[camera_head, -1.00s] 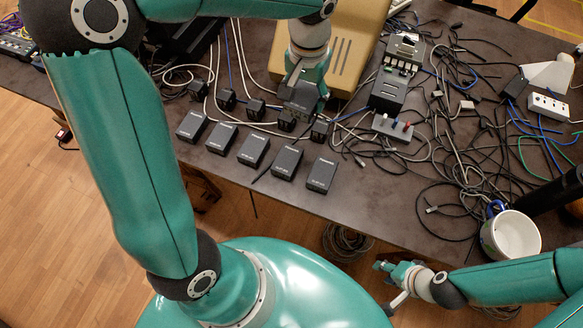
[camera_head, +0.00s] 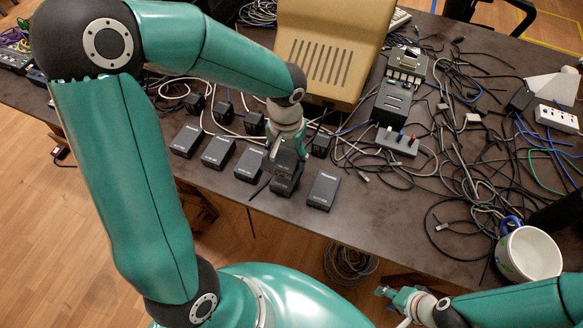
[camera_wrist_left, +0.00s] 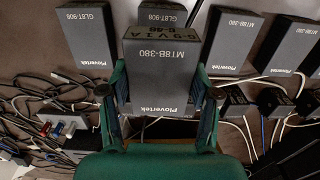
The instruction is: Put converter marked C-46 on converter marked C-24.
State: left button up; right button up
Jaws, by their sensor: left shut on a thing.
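The converter marked C-46 (camera_wrist_left: 165,60), a dark box reading MT8B-380, is shut in my left gripper (camera_wrist_left: 160,95), its marked end facing the wrist camera. In the head view my left gripper (camera_head: 288,150) holds it over the fourth converter (camera_head: 284,186) of the row, second from the right. That converter, reading GL8T-908 (camera_wrist_left: 162,14), is partly hidden behind the held one in the wrist view. I cannot tell whether the two touch. No C-24 mark is readable. My right gripper (camera_head: 393,306) is open and empty, off the table's front edge.
Other row converters stand close on both sides, one at the right (camera_head: 323,190) and one at the left (camera_head: 250,164). A mug (camera_head: 528,254) stands at the front right.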

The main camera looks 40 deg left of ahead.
aim_at(287, 155)
pick_arm(q)
jog(key=shift+f, duration=2.4)
jog(key=shift+f+b, duration=0.2)
jog(key=shift+b, duration=0.2)
jog(key=o, duration=1.4)
jog(key=shift+r, duration=0.1)
jog(key=shift+r, duration=0.15)
notch_tip(287, 155, up, 12)
jog(key=shift+f+p, duration=0.1)
jog(key=shift+p, duration=0.55)
